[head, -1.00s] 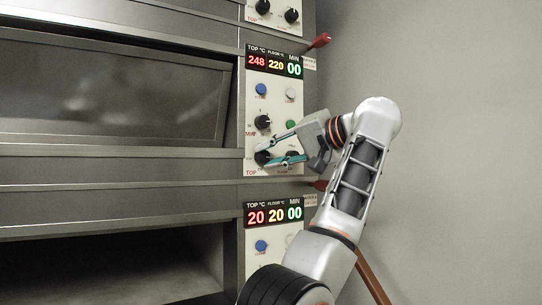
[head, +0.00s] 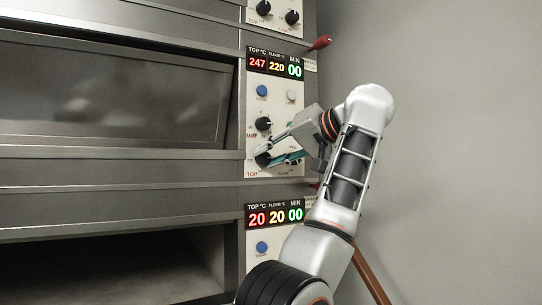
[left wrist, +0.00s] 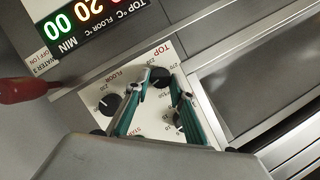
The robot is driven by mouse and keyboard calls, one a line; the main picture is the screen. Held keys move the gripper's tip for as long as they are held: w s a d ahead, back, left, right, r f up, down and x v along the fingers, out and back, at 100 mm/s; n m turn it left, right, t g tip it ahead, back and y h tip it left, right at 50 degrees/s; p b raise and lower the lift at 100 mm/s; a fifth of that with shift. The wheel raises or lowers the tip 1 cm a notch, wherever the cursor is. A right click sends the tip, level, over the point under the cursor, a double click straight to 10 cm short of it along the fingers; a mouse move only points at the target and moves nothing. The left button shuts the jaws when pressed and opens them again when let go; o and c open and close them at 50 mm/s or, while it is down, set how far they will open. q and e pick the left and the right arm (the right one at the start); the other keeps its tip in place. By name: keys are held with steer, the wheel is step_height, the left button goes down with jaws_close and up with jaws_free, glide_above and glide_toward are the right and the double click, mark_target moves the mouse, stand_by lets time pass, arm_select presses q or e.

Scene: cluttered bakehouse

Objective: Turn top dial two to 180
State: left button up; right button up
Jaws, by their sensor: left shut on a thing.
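The black top dial (head: 263,158) sits at the lower left of the middle oven deck's white control panel (head: 252,108). My left gripper (head: 266,157) is shut on it, with one finger on each side. In the left wrist view the top dial (left wrist: 160,77) shows between the fingertips of the left gripper (left wrist: 162,78), beside the printed TOP scale. The deck's display (head: 273,67) reads 247 for top, 220 for floor and 00 minutes. The fingers hide part of the dial, so its pointer cannot be read. My right gripper is out of view.
The floor dial (left wrist: 108,103) is close beside the fingers. Another black knob (head: 263,124) is just above the top dial. A red handle (head: 320,42) sticks out at the panel's upper right. The lower deck's display (head: 273,214) reads 20, 20, 00. Plain wall lies to the right.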

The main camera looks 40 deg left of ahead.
arm_select(q)
steer(key=o, duration=1.1)
steer(key=shift+d, duration=0.1)
steer(key=w+v, duration=0.1)
steer(key=v, duration=0.6)
steer(key=shift+s+d, duration=0.2)
steer(key=shift+s, duration=0.3)
steer(key=shift+r, duration=0.15)
